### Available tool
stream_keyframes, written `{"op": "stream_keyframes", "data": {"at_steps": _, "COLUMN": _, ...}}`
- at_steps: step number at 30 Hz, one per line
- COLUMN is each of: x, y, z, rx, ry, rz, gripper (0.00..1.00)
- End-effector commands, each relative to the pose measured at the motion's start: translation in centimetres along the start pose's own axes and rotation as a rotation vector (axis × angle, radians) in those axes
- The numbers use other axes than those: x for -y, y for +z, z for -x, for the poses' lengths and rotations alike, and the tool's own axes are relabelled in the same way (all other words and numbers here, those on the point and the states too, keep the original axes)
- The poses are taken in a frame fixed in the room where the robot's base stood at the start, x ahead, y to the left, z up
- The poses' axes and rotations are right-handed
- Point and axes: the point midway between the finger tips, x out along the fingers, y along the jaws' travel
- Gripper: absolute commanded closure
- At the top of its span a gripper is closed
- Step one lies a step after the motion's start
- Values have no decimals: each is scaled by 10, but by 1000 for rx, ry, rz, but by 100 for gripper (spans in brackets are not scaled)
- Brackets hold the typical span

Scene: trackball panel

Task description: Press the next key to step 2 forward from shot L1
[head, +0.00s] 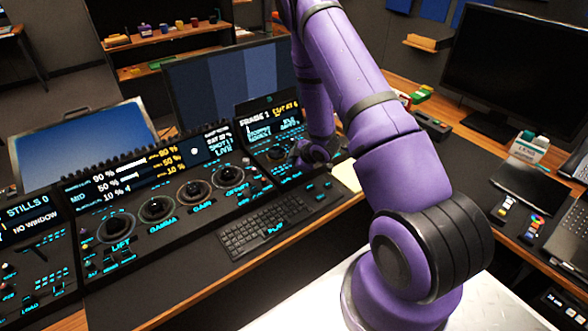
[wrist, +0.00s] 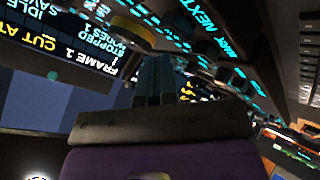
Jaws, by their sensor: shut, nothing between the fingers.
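The trackball panel (head: 160,205) has lit cyan labels, and a small display (head: 268,118) at its right section reads FRAME 1 with a yellow CUT AT line. The main display's text (head: 217,146) seems to read SHOT L1. In the wrist view a cyan NEXT label (wrist: 203,14) shows rotated at the top, among dark keys; which key it marks is unclear. My gripper (wrist: 155,78) is shut and empty, its dark fingers pointing at the panel's right section. In the head view my arm largely hides it and the keys there. I cannot tell whether the fingertips touch anything.
A keyboard (head: 262,228) lies in front of the trackballs. A large monitor (head: 225,85) stands behind the panel, and another (head: 515,75) at the right. A STILLS panel (head: 30,265) is at the left. My purple arm fills the middle of the head view.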

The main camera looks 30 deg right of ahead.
Motion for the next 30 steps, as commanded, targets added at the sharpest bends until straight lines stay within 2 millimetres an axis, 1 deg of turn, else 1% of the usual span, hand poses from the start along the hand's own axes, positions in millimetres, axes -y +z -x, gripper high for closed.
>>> {"op": "stream_keyframes", "data": {"at_steps": 9, "x": 4, "y": 5, "z": -5, "rx": 1, "ry": -1, "rz": 0, "gripper": 100}}
{"op": "stream_keyframes", "data": {"at_steps": 30, "x": 6, "y": 6, "z": -8, "rx": 0, "ry": 0, "rz": 0, "gripper": 100}}
